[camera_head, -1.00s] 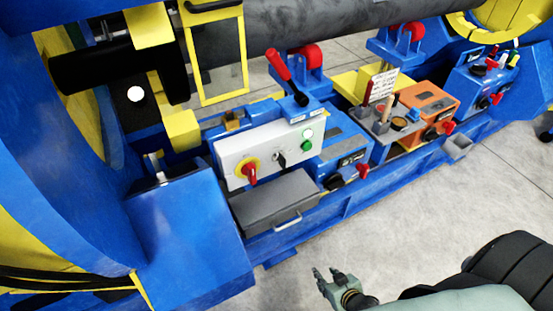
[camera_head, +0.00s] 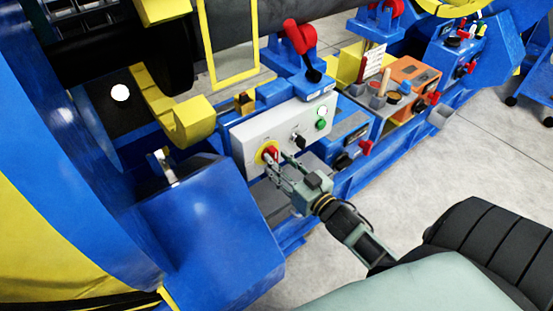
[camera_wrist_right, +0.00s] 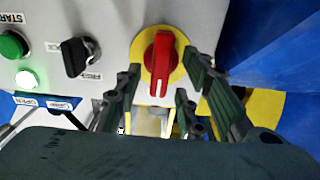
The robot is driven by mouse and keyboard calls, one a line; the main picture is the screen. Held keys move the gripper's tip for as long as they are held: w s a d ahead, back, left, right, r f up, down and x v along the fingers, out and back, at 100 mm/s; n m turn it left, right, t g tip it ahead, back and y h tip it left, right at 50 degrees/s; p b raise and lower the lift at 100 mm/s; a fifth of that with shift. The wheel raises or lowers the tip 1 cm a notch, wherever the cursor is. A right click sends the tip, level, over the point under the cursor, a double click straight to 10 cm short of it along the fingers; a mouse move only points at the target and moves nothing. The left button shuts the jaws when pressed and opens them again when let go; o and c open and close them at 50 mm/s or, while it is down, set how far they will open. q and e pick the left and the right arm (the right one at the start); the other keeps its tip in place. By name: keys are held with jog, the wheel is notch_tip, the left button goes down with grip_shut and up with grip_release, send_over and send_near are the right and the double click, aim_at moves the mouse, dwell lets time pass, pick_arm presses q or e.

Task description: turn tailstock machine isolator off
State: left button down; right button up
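A red rotary isolator handle on a yellow disc (camera_head: 266,152) sits on the left of a light grey control panel (camera_head: 240,146). In the right wrist view the red handle (camera_wrist_right: 159,62) points up and down the picture. My right gripper (camera_head: 277,170) is at the panel, just in front of the handle. In the right wrist view its fingers (camera_wrist_right: 161,82) are apart, one to each side of the handle's lower part, with space between. Contact cannot be told. My left gripper is not in view.
A black selector switch (camera_wrist_right: 80,57) and green buttons (camera_wrist_right: 14,45) are on the same panel. A red-handled lever (camera_head: 300,38) stands above it. A blue box (camera_head: 205,230) stands close left of my gripper. Floor (camera_head: 400,185) is open to the right.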

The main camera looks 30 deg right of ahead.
jog(key=shift+w+a, duration=0.1)
jog(key=shift+w, duration=0.7)
jog(key=shift+c, duration=0.5)
grip_shut()
